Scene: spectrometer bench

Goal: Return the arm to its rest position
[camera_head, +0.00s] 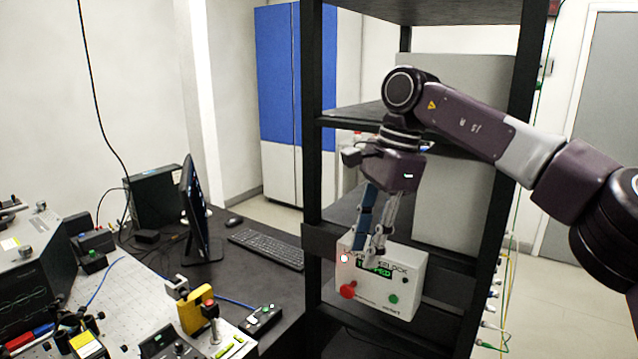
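My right arm comes in from the right edge, raised and bent, with its gripper (367,254) hanging down in front of a black shelf rack. The gripper's fingers overlap the upper front of a white interlock box (410,309) in this view. I cannot tell whether they touch it or how far apart the tips are. Nothing shows held between them. My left gripper is not in view.
The black rack (312,150) has posts and shelves close around the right arm. A monitor (196,210) and keyboard (266,248) stand on the dark desk at left. An optical bench (130,297) with several instruments fills the lower left. Open floor shows at right.

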